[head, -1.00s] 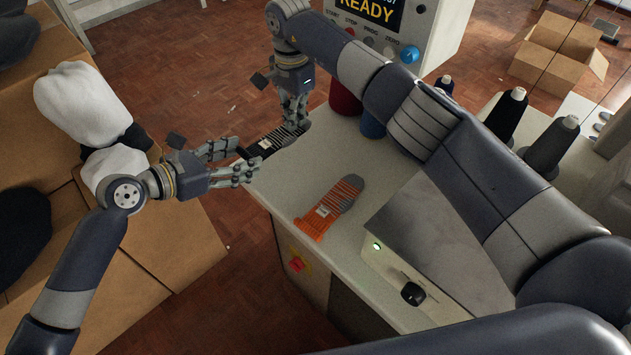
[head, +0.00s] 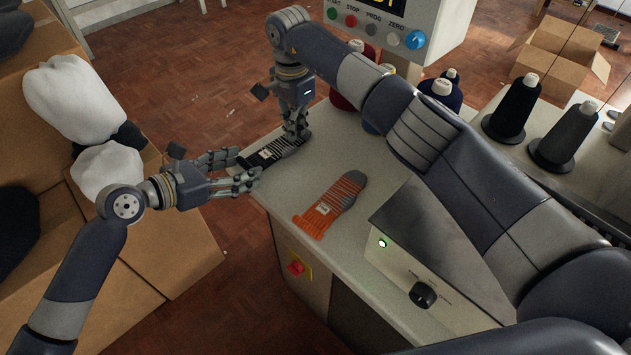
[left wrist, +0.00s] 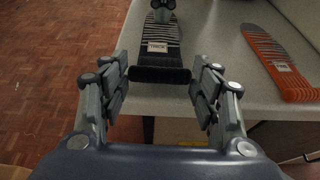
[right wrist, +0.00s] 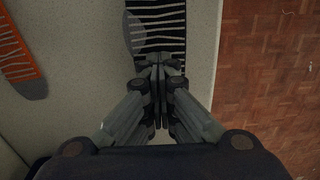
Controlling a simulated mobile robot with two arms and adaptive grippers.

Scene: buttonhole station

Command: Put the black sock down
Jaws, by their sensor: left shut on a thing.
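The black sock (head: 268,154) has grey stripes and a white label. It lies along the table's left edge, its cuff end jutting slightly past the edge. My left gripper (head: 246,170) has its fingers on both sides of the cuff and is shut on it. In the left wrist view the dark cuff (left wrist: 160,75) spans between the two fingers (left wrist: 160,80). My right gripper (head: 295,137) points down at the sock's toe end, fingers together. In the right wrist view its fingertips (right wrist: 158,68) hide part of the sock (right wrist: 160,30); I cannot tell whether they pinch it.
An orange and grey striped sock (head: 335,200) lies flat on the white table (head: 300,182). A grey-topped box with a knob (head: 422,294) stands to its right. Thread cones (head: 512,108) stand behind. Cardboard boxes holding white and dark bundles (head: 80,95) are at left.

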